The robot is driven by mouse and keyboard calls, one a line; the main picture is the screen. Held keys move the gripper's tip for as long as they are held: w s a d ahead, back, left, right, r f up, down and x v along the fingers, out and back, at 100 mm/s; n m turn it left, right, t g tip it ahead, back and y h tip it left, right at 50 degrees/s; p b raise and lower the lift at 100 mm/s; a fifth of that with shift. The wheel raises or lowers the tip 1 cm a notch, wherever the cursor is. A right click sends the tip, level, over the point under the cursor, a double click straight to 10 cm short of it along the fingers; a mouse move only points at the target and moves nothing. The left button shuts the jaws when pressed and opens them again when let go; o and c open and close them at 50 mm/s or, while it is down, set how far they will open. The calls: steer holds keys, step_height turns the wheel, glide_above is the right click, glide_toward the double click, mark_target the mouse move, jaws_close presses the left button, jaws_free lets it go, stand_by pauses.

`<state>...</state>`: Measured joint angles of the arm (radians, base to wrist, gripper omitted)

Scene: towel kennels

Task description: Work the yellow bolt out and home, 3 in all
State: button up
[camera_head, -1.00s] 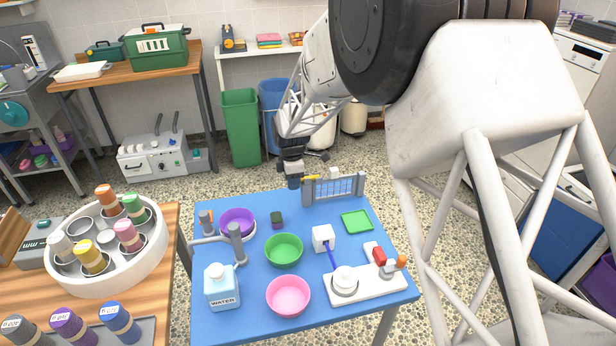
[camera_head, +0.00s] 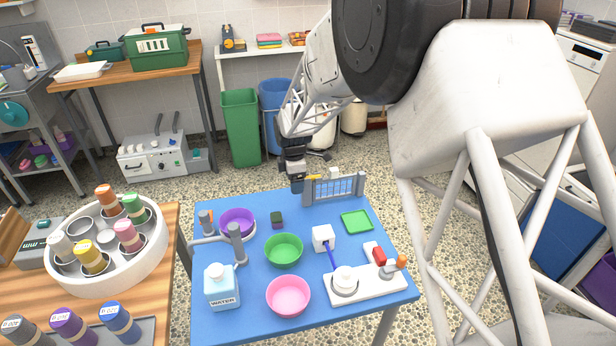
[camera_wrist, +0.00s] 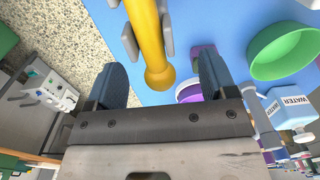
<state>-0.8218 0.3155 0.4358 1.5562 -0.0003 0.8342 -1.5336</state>
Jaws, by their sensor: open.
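The yellow bolt (camera_wrist: 148,38) is a rod with a rounded knob end. In the wrist view it comes down from the top, between grey brackets, and its knob (camera_wrist: 159,77) lies in the gap between my fingertips. In the head view a small bit of the bolt (camera_head: 314,177) shows at the left of the small grey gate (camera_head: 335,188) on the blue table's far edge. My gripper (camera_wrist: 164,82) is open, with a dark finger on each side of the knob and space visible on both sides. In the head view my gripper (camera_head: 297,185) is just left of the gate.
On the blue table (camera_head: 215,322) stand a purple bowl (camera_head: 237,221), a green bowl (camera_head: 283,250), a pink bowl (camera_head: 288,296), a water bottle (camera_head: 222,288) and a white device base (camera_head: 365,290).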

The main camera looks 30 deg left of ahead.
steer(key=shift+o, duration=0.8)
steer(key=shift+r, duration=0.1)
steer(key=shift+r, duration=4.95)
steer(key=shift+d, duration=0.1)
